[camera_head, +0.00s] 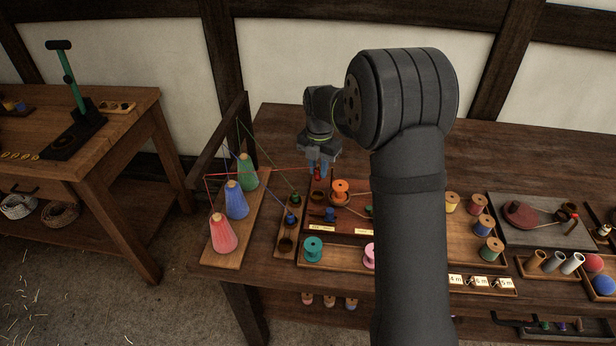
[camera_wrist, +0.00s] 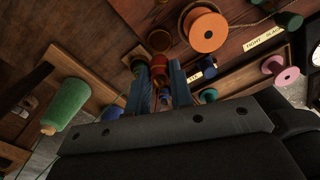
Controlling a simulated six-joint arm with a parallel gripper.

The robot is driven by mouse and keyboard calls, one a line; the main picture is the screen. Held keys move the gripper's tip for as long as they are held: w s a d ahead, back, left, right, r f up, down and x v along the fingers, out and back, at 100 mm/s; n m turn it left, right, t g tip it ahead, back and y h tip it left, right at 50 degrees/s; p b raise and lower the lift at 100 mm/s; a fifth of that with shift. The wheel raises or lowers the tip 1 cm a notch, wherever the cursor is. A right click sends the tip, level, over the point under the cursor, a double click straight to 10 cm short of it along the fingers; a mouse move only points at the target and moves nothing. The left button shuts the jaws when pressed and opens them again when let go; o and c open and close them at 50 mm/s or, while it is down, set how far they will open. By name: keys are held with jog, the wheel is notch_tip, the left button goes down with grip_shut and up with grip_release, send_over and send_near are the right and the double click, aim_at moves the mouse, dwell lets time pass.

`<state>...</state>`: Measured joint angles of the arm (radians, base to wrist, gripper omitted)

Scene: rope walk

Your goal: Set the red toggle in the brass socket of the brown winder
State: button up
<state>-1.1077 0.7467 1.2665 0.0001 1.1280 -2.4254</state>
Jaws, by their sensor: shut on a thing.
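My gripper (camera_head: 318,164) is shut on the red toggle (camera_head: 317,175), above the left end of the brown winder (camera_head: 352,226). In the wrist view the toggle (camera_wrist: 160,70) stands between the two blue fingers, its red body with a brass-coloured band partly hidden by them. The brass socket (camera_wrist: 159,40) shows as a ring on the brown board just past the toggle; in the head view it sits (camera_head: 318,197) below my gripper. The toggle appears apart from the socket. A red thread runs from the pink-red cone (camera_head: 222,235) to the toggle.
A toggle rack (camera_head: 284,228) beside the winder holds a green toggle (camera_head: 295,198) and a blue toggle (camera_head: 291,218). An orange spool (camera_head: 340,190) stands close to the socket. Blue (camera_head: 236,201) and green (camera_head: 248,173) cones stand left, with threads strung above.

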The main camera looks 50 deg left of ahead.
aim_at(318, 180)
jog(key=shift+f, duration=2.65)
jog(key=shift+f, duration=0.15)
jog(key=shift+f, duration=0.8)
jog(key=shift+f, duration=0.15)
jog(key=o, duration=0.8)
jog(key=shift+o, duration=0.2)
jog(key=shift+o, duration=0.7)
